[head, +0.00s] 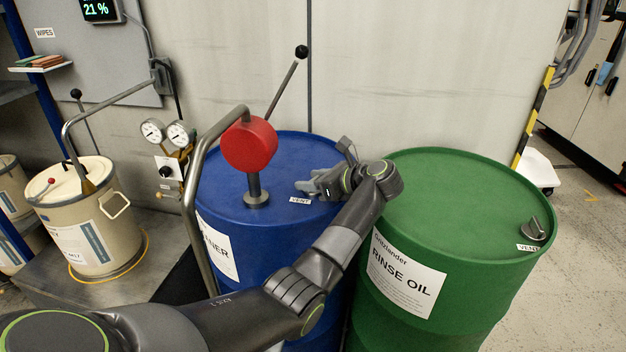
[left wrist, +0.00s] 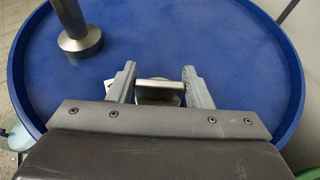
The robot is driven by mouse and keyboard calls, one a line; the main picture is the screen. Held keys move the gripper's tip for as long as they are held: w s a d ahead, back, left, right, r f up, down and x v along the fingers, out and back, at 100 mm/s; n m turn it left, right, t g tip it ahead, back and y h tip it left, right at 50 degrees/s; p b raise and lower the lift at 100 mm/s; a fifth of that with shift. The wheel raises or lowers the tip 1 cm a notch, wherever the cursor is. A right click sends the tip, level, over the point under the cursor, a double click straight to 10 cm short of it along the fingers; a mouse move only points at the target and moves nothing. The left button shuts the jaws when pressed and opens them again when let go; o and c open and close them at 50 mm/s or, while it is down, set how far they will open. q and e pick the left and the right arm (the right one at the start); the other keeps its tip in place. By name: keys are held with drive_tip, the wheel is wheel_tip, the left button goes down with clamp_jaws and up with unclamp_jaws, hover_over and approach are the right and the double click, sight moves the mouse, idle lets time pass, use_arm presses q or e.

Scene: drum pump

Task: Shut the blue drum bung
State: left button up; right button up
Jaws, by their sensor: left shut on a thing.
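The blue drum (head: 276,160) stands in the middle of the head view, with a VENT label (head: 299,200) on its lid. My left gripper (head: 318,186) is low over the right part of this lid, beside the label. In the left wrist view its two fingers (left wrist: 160,74) stand on either side of the bung (left wrist: 160,88), a metal plug with a flat bar across its top, and are shut on it. The bung sits on the blue lid and is hidden by my gripper in the head view. My right gripper is not in view.
A red-headed pump (head: 249,145) with a bent pipe rises from the blue drum, left of my gripper. A green drum (head: 455,200) with its own bung (head: 533,229) stands to the right. A cream can (head: 80,215) and gauges (head: 166,132) are at the left.

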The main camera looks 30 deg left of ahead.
use_arm(q)
drive_tip(key=shift+t, duration=0.3)
drive_tip(key=m+t+p, duration=0.1)
drive_tip(key=m+t, duration=0.2)
drive_tip(key=shift+r+h, duration=0.1)
drive_tip(key=shift+h, duration=0.3)
drive_tip(key=m+t+h+p, duration=0.1)
drive_tip(key=m+t+p, duration=0.1)
drive_tip(key=shift+r+m+t+h, duration=0.15)
drive_tip(key=shift+m+t+h, duration=0.15)
drive_tip(key=shift+m+t, duration=0.1)
drive_tip(key=m+t+h+p, duration=0.2)
drive_tip(key=m+h+p, duration=0.1)
drive_tip(key=p, duration=0.3)
drive_tip(key=m+t+h+p, duration=0.2)
drive_tip(key=m+h+p, duration=0.1)
drive_tip(key=p, duration=0.3)
drive_tip(key=shift+m+h, duration=0.4)
drive_tip(key=shift+m, duration=0.1)
drive_tip(key=shift+m+t+h+p, duration=0.3)
drive_tip(key=shift+t+h+p, duration=0.1)
drive_tip(key=shift+p, duration=0.85)
drive_tip(key=shift+f, duration=0.2)
drive_tip(key=o, duration=1)
